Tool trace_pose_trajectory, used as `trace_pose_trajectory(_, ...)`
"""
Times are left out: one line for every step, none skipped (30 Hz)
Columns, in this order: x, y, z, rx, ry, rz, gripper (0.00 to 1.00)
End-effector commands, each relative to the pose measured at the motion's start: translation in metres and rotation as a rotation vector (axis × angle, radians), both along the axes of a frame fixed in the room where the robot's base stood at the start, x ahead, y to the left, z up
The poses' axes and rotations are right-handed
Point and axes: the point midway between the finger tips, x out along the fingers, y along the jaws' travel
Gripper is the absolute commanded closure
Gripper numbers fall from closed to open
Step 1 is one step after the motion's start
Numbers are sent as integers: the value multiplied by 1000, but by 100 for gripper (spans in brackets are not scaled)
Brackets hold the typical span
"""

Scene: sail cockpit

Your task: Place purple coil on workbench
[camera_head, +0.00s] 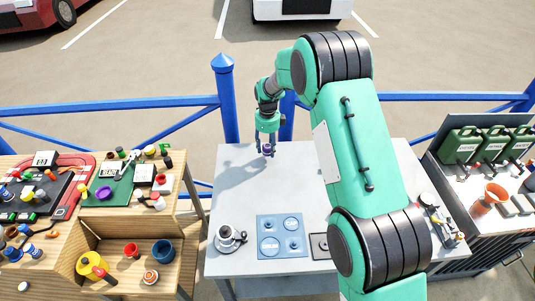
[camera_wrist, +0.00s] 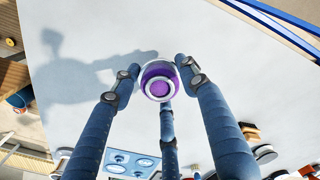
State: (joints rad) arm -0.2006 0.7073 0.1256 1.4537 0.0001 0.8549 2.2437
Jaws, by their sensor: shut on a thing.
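The purple coil (camera_wrist: 160,82), a round piece with a pale rim and centre, is between the fingertips of my gripper (camera_wrist: 158,78). In the head view the coil (camera_head: 268,149) shows as a small purple spot at the end of my gripper (camera_head: 266,152), which points down over the far left part of the pale grey workbench (camera_head: 300,170). My gripper is shut on the coil. A shadow of the arm falls on the bench to the left, apart from the fingers, so the coil seems held above the surface. The exact height cannot be told.
A cluttered wooden shelf (camera_head: 85,235) is at left, green cans (camera_head: 460,143) at right. The bench around the gripper is bare. A blue railing (camera_head: 226,100) runs behind.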

Motion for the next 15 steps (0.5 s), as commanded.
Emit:
trace_pose_trajectory(0, 0, 0, 0, 0, 0, 87)
trace_pose_trajectory(0, 0, -1, 0, 0, 0, 87)
trace_pose_trajectory(0, 0, -2, 0, 0, 0, 87)
trace_pose_trajectory(0, 0, -4, 0, 0, 0, 87)
trace_pose_trajectory(0, 0, -7, 0, 0, 0, 87)
trace_pose_trajectory(0, 0, -11, 0, 1, 0, 87)
trace_pose_trajectory(-1, 0, -14, 0, 1, 0, 87)
trace_pose_trajectory(-1, 0, -18, 0, 1, 0, 87)
trace_pose_trajectory(-1, 0, -22, 0, 2, 0, 87)
trace_pose_trajectory(-1, 0, -26, 0, 1, 0, 87)
trace_pose_trajectory(-1, 0, -28, 0, 1, 0, 87)
trace_pose_trajectory(0, 0, -31, 0, 1, 0, 87)
trace_pose_trajectory(0, 0, -33, 0, 0, 0, 87)
trace_pose_trajectory(0, 0, -34, 0, 0, 0, 87)
trace_pose_trajectory(0, 0, -35, 0, -1, 0, 87)
